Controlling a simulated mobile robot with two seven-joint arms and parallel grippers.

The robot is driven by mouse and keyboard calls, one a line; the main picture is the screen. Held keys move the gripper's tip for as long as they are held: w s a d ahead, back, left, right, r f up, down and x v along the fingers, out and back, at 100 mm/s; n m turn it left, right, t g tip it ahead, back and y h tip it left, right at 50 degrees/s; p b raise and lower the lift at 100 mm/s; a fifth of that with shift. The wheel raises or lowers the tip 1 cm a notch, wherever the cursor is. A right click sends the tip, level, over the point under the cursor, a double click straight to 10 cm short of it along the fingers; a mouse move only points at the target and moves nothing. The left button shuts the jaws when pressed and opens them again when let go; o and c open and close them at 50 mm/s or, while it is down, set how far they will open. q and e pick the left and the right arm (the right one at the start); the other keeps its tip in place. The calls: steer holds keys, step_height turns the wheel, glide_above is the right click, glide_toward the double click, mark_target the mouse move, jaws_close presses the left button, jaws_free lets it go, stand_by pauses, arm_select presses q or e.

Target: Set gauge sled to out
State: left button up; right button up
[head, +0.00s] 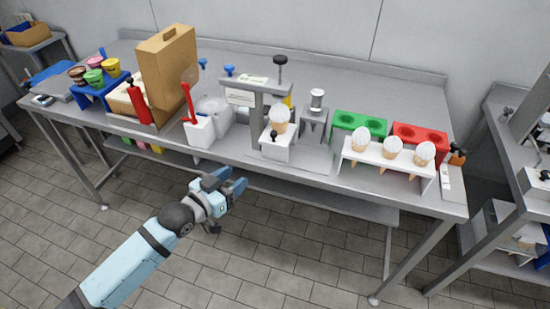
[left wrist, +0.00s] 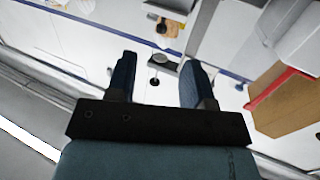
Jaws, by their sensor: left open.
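The gauge sled looks to be the white block (head: 277,149) with a small black knob at its front, at the front of the grey gauge stand (head: 257,92). A cone with a white top (head: 280,121) stands at the sled. My left gripper (head: 238,183) is open and empty, in front of the table edge, to the left of and nearer than the sled. Its two blue fingers stand apart in the left wrist view (left wrist: 157,72), with a dark round knob on a thin stem beyond them. I cannot tell which knob that is. My right gripper is not in view.
Left of the stand are a white box with a red handle (head: 198,131), a red bottle (head: 138,104) and a tall brown case (head: 168,68). At right a white rack (head: 390,167) holds 3 cones before green (head: 345,120) and red holders (head: 418,133). The table's back right is clear.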

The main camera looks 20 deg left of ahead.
mark_target(271, 135)
arm_select(q)
steer(key=shift+t+h, duration=0.4)
steer(key=shift+t, duration=0.1)
steer(key=r+x, duration=0.1)
steer(key=x, duration=0.4)
steer(key=a+r+x, duration=0.1)
steer(key=x, duration=0.9)
steer(key=shift+w+r, duration=0.4)
steer(key=shift+w, duration=0.2)
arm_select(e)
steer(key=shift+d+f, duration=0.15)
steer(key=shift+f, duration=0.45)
arm_select(q)
steer(key=shift+a, duration=0.1)
steer(key=shift+c, duration=0.2)
